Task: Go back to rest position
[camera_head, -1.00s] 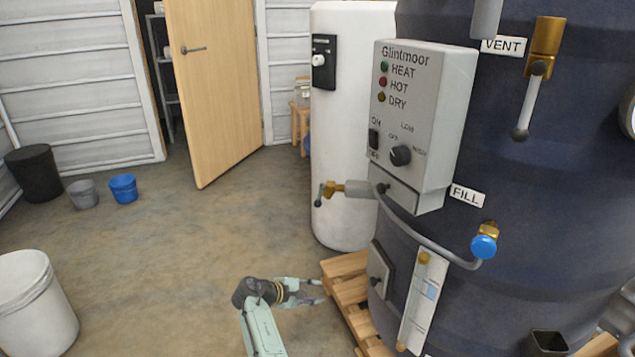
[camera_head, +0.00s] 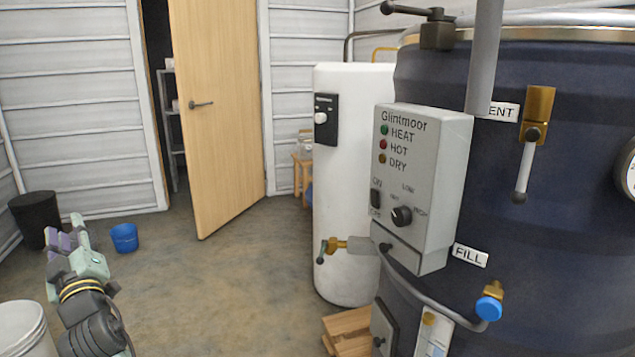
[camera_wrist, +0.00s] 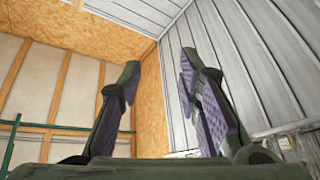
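My gripper (camera_head: 68,238) is at the left of the head view, raised above the floor and pointing up and away from the hopper. In the wrist view its two fingers (camera_wrist: 160,100) stand well apart with purple pads, and nothing is between them. Behind them the wrist view shows the upper walls and ceiling. The dark blue hopper tank (camera_head: 560,170) fills the right of the head view, with the grey Glintmoor control box (camera_head: 422,180) on its side. My gripper is far from both and touches nothing that I can see.
A white cylinder (camera_head: 345,190) stands behind the control box. A wooden door (camera_head: 220,110) stands ajar at the back. A blue bucket (camera_head: 124,238), a black bin (camera_head: 33,215) and a white tub (camera_head: 22,330) are near my gripper at left. The middle floor is clear.

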